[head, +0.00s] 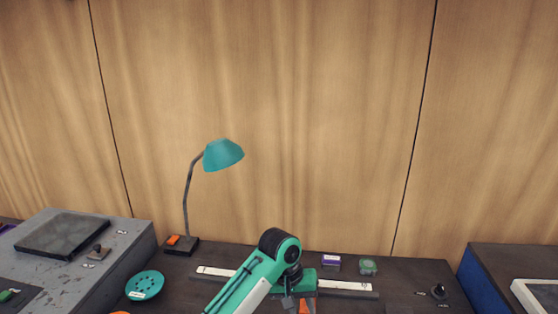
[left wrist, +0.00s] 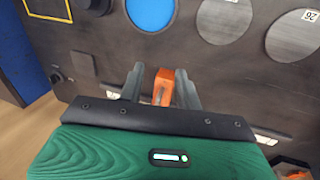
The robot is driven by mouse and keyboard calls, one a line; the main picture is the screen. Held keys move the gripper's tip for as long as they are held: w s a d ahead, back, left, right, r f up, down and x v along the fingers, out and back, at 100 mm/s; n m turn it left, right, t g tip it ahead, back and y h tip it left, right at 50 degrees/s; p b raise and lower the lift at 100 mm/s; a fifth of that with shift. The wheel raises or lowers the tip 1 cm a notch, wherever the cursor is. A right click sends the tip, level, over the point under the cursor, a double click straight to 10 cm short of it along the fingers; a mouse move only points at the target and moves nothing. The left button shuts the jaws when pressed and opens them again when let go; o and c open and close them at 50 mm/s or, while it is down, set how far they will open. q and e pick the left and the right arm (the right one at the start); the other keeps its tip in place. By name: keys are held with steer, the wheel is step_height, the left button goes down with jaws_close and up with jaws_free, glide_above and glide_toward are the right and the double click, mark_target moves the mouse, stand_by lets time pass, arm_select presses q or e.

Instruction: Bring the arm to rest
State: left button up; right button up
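My left arm comes in from the lower left in the head view, with my left gripper (head: 297,304) pointing down at the bottom edge of the picture. In the left wrist view my left gripper (left wrist: 159,78) has its two grey fingers apart. An orange block (left wrist: 163,84) with a slot lies between them. A gap shows on its left side; the right finger looks close to it, and I cannot tell if they touch. Orange also shows beside the gripper in the head view (head: 307,303). My right gripper is in neither view.
A teal lamp (head: 222,154) stands at the back left. A teal disc (head: 145,285) lies near the grey console (head: 135,247). A long pale strip (head: 345,285) runs behind the gripper. Small purple-and-white box (head: 331,263), green item (head: 368,266) and black knob (head: 438,291) are to the right.

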arm_select(q)
steer(key=s+a+f+t, duration=0.2)
steer(key=s+a+f, duration=1)
steer(key=s, duration=0.4)
steer(key=s+a+t+y, duration=0.2)
steer(key=s+a+y, duration=0.1)
steer(key=s+a, duration=1.3)
step_height(320, 180, down, 30)
steer(key=f+g, duration=0.1)
steer(key=g, duration=0.1)
steer(key=s+a+f, duration=0.1)
steer(key=s+f, duration=0.9)
steer(key=s+a+f, duration=0.2)
steer(key=s+f, duration=0.7)
steer(key=s, duration=0.1)
steer(key=shift+a+f+g, duration=0.3)
steer(key=shift+f+g, duration=0.1)
